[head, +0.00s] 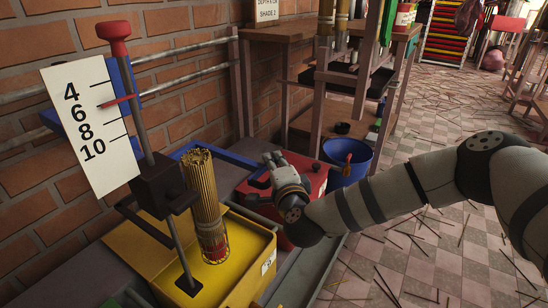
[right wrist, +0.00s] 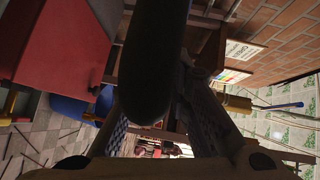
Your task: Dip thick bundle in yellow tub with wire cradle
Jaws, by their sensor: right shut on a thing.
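The thick bundle (head: 204,195) of tan sticks, red near its lower end, stands nearly upright with its lower end inside the yellow tub (head: 262,258). A dark block (head: 158,186) on a slanted rod with a red knob (head: 113,36) is beside it. I cannot make out the wire cradle clearly. My right gripper (head: 270,166) is to the right of the bundle, apart from it, over the red box. In the right wrist view, its fingers close on a dark rounded bar (right wrist: 153,75), which I cannot identify. My left gripper is out of view.
A white scale board (head: 90,125) with a red pointer stands left by the brick wall. A red box (head: 300,170) and a blue bucket (head: 346,170) are behind my right gripper. Wooden racks stand farther back. Loose sticks litter the tiled floor at right.

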